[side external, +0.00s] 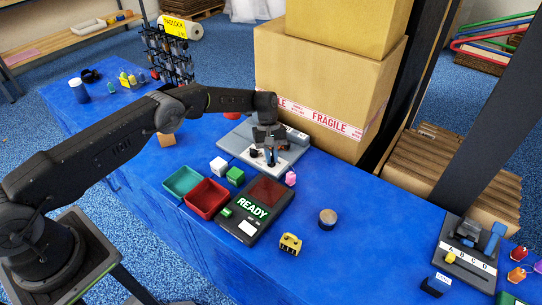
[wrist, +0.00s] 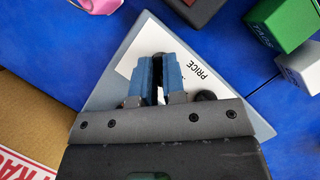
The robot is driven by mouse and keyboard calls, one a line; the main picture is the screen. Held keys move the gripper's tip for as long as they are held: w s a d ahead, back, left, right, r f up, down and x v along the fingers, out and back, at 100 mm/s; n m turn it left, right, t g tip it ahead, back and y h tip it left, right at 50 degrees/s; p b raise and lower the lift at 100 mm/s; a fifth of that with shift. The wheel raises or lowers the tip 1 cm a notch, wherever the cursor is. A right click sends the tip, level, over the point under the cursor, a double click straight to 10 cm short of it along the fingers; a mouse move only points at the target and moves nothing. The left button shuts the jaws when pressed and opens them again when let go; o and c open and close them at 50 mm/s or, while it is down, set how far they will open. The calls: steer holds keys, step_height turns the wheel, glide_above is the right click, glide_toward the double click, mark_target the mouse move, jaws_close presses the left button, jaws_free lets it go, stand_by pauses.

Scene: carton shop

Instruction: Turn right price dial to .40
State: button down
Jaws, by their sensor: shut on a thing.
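The price device is a grey panel (side external: 233,139) with a white plate, at the back of the blue table in the side view. In the wrist view its white plate (wrist: 187,66) carries the word PRICE. My gripper (side external: 271,160) points down over this plate. In the wrist view its blue fingers (wrist: 158,76) are closed around a dark knob, the right price dial (wrist: 158,56), mostly hidden between them. The left price dial (side external: 253,153), a black knob, stands free beside the gripper; it also shows in the wrist view (wrist: 206,96). I cannot read any dial setting.
A large carton (side external: 325,85) stands close behind the panel. In front are a dark scale reading READY (side external: 252,208), red (side external: 207,198) and green (side external: 183,181) trays, white (side external: 219,166) and green (side external: 235,176) blocks, and a pink item (side external: 290,179). Table right of the scale is mostly clear.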

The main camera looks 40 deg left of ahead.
steer(key=shift+f+m+g+y, duration=0.15)
steer(key=shift+m+g+y, duration=0.15)
steer(key=shift+m, duration=0.8)
steer(key=shift+s, duration=0.1)
steer(key=c, duration=1.2)
jaws_free()
steer(key=shift+r, duration=0.2)
steer(key=shift+w+a+r, duration=0.15)
steer(key=shift+w+r, duration=0.15)
steer(key=shift+r, duration=0.3)
step_height(320, 180, up, 8)
steer(key=shift+w+a+r, duration=0.15)
steer(key=shift+w, duration=0.05)
